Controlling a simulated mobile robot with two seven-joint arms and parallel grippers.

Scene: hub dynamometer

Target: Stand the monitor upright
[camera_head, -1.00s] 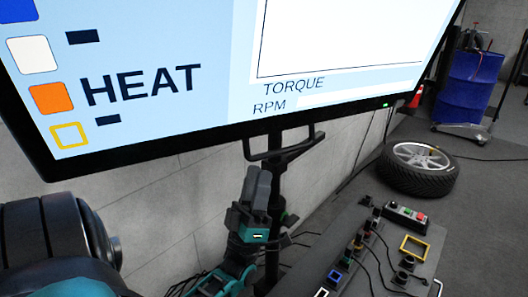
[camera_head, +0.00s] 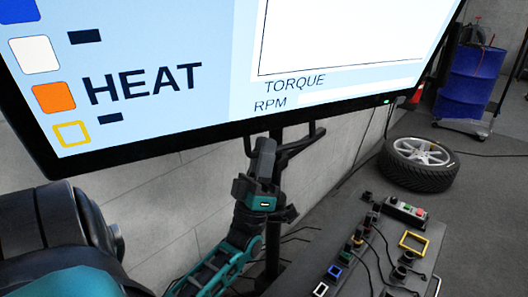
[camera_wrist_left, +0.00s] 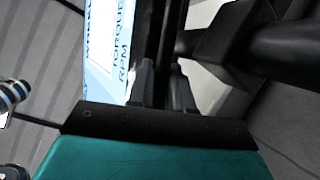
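The monitor (camera_head: 190,90) fills the top of the head view, its lower edge slanting up to the right. Its screen reads HEAT, TORQUE and RPM. A black handle (camera_head: 312,138) hangs under its lower edge, on a dark stand. My left gripper (camera_head: 263,150) points up under the monitor, at the left part of the handle. In the left wrist view, its two fingers (camera_wrist_left: 163,88) are apart, with a dark edge beyond and between them. The monitor's screen (camera_wrist_left: 112,45) is just left of them. Contact with the handle cannot be made out. My right gripper is not seen.
A control bench (camera_head: 385,255) with buttons, cables and coloured frames stands at lower right. A wheel (camera_head: 418,164) lies on the floor behind it. A blue drum (camera_head: 470,82) stands at the far right. A grey wall is behind the stand.

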